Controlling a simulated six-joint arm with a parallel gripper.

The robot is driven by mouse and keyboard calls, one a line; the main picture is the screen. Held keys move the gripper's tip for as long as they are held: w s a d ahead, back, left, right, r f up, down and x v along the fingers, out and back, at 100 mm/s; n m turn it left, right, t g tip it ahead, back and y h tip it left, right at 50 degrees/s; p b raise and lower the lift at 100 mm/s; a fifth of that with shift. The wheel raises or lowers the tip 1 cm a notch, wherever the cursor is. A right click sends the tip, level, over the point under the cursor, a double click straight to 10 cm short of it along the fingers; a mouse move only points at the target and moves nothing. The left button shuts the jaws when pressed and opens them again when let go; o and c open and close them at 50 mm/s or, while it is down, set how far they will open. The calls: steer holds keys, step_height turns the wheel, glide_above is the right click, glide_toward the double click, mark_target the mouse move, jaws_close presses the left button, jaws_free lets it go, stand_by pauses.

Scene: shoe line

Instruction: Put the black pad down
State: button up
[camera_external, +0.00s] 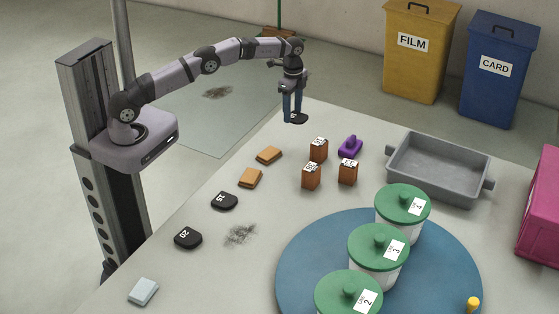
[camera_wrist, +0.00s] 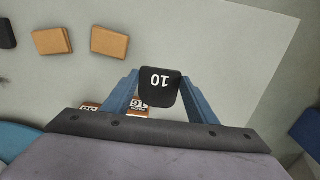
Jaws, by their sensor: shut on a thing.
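My gripper (camera_external: 292,108) is at the far left corner of the table, pointing down. Its blue fingers are shut on a black pad (camera_external: 298,118). In the wrist view the black pad (camera_wrist: 159,88) is marked 10 and sits between the two fingertips (camera_wrist: 158,92). I cannot tell whether the pad touches the tabletop or hangs just above it. Two other black pads lie on the table's left side, one marked 15 (camera_external: 224,201) and one marked 20 (camera_external: 188,238).
Two orange-brown pads (camera_external: 268,155) (camera_external: 250,178), several brown blocks (camera_external: 311,176) and a purple object (camera_external: 350,146) are nearby. A grey tray (camera_external: 438,168) stands at the right. Green-lidded tubs (camera_external: 378,250) stand on a blue round plate (camera_external: 300,262). A pale block (camera_external: 143,291) lies at the front left.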

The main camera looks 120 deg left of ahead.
steer(key=w+d+r+m+p, duration=0.45)
steer(key=w+d+r, duration=0.45)
steer(key=w+d, duration=0.5)
steer(key=n+p, duration=0.4)
glide_above(275, 204)
steer(key=shift+f, duration=4.85)
steer(key=shift+n, duration=0.35)
steer(key=shift+s+f, duration=0.1)
steer(key=shift+f+p, duration=0.8)
steer(key=shift+f, duration=4.1)
